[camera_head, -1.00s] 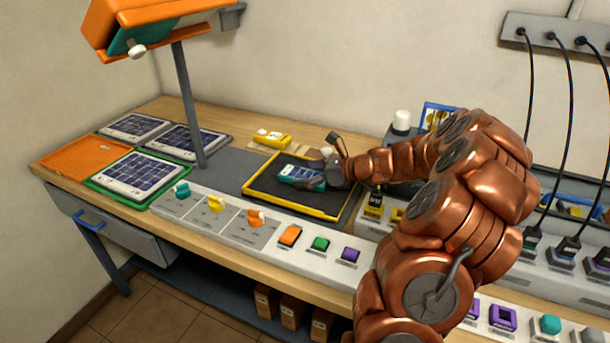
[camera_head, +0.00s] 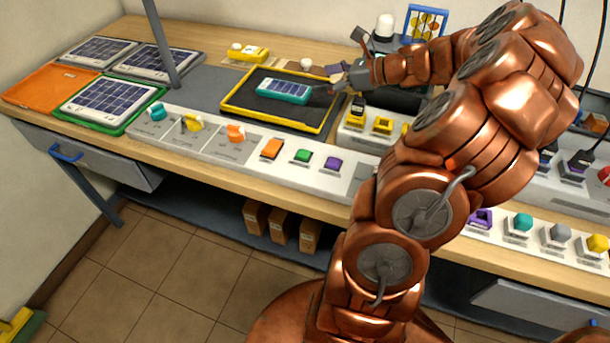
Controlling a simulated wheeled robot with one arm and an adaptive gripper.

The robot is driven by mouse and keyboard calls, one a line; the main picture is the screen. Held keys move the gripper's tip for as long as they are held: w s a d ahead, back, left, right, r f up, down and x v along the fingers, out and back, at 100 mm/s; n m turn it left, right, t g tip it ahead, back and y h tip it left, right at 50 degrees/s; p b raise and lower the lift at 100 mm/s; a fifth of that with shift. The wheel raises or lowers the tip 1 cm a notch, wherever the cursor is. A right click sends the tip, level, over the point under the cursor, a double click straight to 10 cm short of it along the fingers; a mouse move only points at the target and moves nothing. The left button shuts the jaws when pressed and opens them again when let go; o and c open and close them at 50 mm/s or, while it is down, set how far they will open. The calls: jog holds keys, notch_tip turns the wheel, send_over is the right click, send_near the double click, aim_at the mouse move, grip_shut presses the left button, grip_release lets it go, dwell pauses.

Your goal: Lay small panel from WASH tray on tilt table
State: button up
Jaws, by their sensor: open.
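The small panel (camera_head: 283,90), teal-framed with dark blue cells, lies on the dark surface of a yellow-rimmed table (camera_head: 232,106). I take this to be the tilt table; its tilt is hard to judge. My gripper (camera_head: 330,82) is open and empty, just right of the small panel, with a gap between them. Its fingers are small and partly blurred. At the far left, an orange tray (camera_head: 42,88) is empty, and a green tray (camera_head: 72,123) holds a larger panel (camera_head: 108,101). No WASH label is readable, so I cannot tell which tray it is.
Two more panels (camera_head: 98,50) (camera_head: 158,58) lie in grey trays behind. A grey post (camera_head: 160,40) rises near them. A strip of switches and buttons (camera_head: 253,147) runs along the front edge. A yellow device (camera_head: 248,53) sits behind the table.

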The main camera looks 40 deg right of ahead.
jog(key=a+n, duration=0.1)
jog(key=a, duration=0.2)
jog(key=a+n+g+y, duration=0.1)
jog(key=a, duration=0.2)
jog(key=a+n+g, duration=0.1)
jog(key=a+n, duration=0.1)
jog(key=a, duration=0.1)
jog(key=shift+w+r, duration=0.25)
jog(key=a+n+g, duration=0.1)
jog(key=a, duration=0.2)
jog(key=s+a+n+g, duration=0.1)
jog(key=a+n, duration=0.1)
jog(key=a, duration=0.1)
jog(key=a+n+g, duration=0.1)
jog(key=a, duration=0.2)
jog(key=shift+s+y, duration=0.4)
jog(key=s+a+f+n+g+h, duration=0.35)
jog(key=s+a+n+g, duration=0.35)
jog(key=s+a+n, duration=0.8)
jog(key=s+d+n+h, duration=0.1)
jog(key=s+n+h, duration=0.1)
jog(key=s, duration=0.4)
jog(key=s+d+f+n+g+h, duration=0.1)
jog(key=s+d+n+h, duration=0.1)
jog(key=s, duration=0.4)
jog(key=shift+d+f+n+h, duration=0.2)
jog(key=shift+n+h, duration=0.45)
jog(key=shift+n, duration=0.65)
jog(key=shift+r, duration=0.15)
